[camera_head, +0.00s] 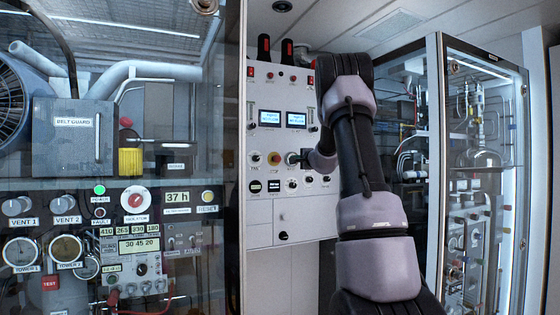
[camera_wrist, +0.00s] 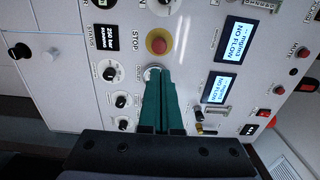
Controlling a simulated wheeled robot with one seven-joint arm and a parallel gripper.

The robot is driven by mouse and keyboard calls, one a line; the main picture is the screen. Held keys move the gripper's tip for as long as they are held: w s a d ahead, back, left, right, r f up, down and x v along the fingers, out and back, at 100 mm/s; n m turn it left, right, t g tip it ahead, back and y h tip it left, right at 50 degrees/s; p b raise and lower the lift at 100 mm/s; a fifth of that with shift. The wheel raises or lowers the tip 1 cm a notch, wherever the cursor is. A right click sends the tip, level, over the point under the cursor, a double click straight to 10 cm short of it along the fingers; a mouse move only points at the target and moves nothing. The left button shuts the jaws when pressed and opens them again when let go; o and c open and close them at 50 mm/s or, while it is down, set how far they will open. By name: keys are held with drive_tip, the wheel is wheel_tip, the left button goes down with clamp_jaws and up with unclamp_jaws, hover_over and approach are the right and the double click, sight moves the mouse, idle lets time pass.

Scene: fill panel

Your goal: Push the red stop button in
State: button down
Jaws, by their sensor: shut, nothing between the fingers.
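The red stop button (camera_head: 274,158) sits on the white panel in the head view, to the left of my wrist. In the wrist view the red button (camera_wrist: 158,45) has a yellow ring and a STOP label beside it, and it stands out from the panel. My gripper (camera_wrist: 157,74) is shut and empty, its teal fingers together. In that view its tips are just below the button, over a round knob (camera_wrist: 151,70) that they partly cover. Whether the tips touch the panel or knob, I cannot tell. In the head view my arm hides most of the gripper.
Two lit displays reading NO FLOW (camera_wrist: 231,38) are to the right of the button in the wrist view. Several small black knobs (camera_wrist: 122,100) lie at lower left. Glass-fronted cabinets (camera_head: 440,150) flank the panel in the head view.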

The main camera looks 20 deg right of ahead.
sight(278, 158)
drive_tip(key=w, duration=1.3)
drive_tip(key=shift+a, duration=0.2)
drive_tip(key=shift+w, duration=0.35)
